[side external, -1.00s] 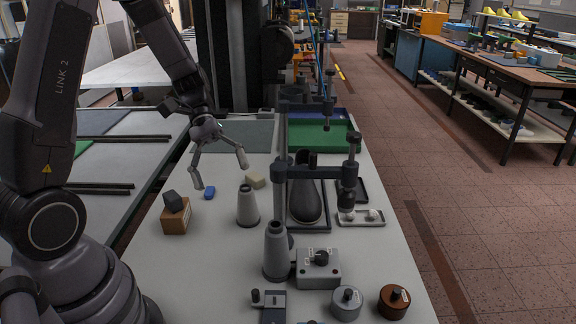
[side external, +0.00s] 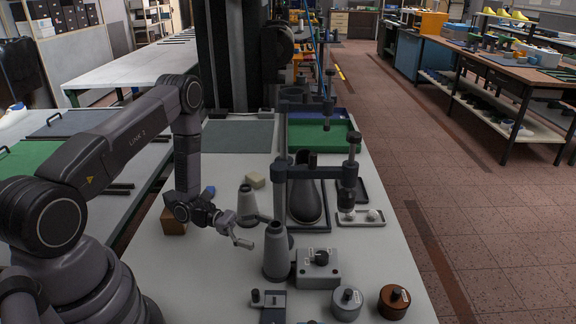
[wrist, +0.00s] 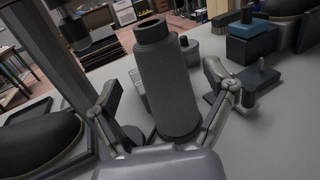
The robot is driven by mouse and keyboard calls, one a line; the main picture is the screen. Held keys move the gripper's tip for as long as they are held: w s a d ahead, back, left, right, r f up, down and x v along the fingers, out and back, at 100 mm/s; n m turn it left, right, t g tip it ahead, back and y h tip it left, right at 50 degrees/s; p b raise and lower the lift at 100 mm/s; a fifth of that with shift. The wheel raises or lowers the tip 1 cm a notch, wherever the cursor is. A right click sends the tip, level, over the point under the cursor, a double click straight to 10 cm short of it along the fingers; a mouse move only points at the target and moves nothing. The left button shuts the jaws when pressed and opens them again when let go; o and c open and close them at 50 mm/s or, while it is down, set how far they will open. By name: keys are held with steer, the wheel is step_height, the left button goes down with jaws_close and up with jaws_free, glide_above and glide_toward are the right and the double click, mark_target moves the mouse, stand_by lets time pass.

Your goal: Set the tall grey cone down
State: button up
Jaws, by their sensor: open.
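The tall grey cone (side external: 277,252) stands upright on the pale table in the side view, narrow end up. It also fills the middle of the wrist view (wrist: 165,90). My gripper (side external: 261,232) is low and level at the cone's left side, its fingers spread. In the wrist view the fingers lie one on each side of the cone, with the cone between them and a gap visible at the upper part. Whether either finger touches it lower down, I cannot tell.
A shorter grey cone (side external: 246,203) stands behind my gripper, partly covered. A grey box with a knob (side external: 318,268) is close right of the tall cone. A clamp stand (side external: 281,190) and a dark shoe last (side external: 306,203) are behind. Round knobbed pieces (side external: 347,302) are in front.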

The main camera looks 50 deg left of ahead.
mark_target(276, 237)
steer(key=x, duration=0.4)
steer(key=shift+d, duration=0.15)
steer(key=shift+c, duration=0.3)
steer(key=c, duration=1.3)
steer(key=shift+o, duration=0.2)
